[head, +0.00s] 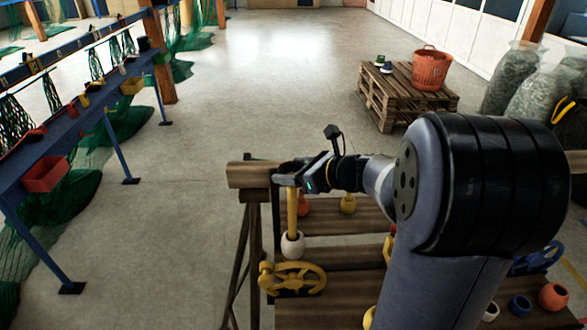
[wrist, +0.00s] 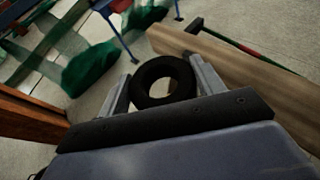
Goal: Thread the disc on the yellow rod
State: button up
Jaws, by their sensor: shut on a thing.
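The disc is a thick black ring (wrist: 144,84) with an open hole, held between the two fingers of my gripper (wrist: 164,78) in the wrist view. In the head view my gripper (head: 288,175) is at the upper end of the yellow rod (head: 292,208), and the dark disc (head: 289,166) shows only partly there. The rod stands upright with a white ball (head: 292,243) low on it. No yellow shows through the disc's hole in the wrist view. I cannot tell how the hole and the rod's hidden top lie to each other.
A wooden beam end (head: 250,176) is close to my gripper; the beam (wrist: 240,65) runs along the right in the wrist view. A yellow handwheel (head: 291,278) and coloured balls are on the wooden rack below. A pallet stack (head: 408,92) with an orange basket (head: 431,70) stands behind.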

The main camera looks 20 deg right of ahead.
jog(key=shift+f+b, duration=1.5)
jog(key=shift+f, duration=0.45)
jog(key=o, duration=1.1)
jog(key=b+v, duration=0.1)
jog(key=v, duration=0.9)
jog(key=shift+s+d+r, duration=0.1)
jog(key=shift+s+d, duration=0.1)
jog(key=shift+s, duration=0.15)
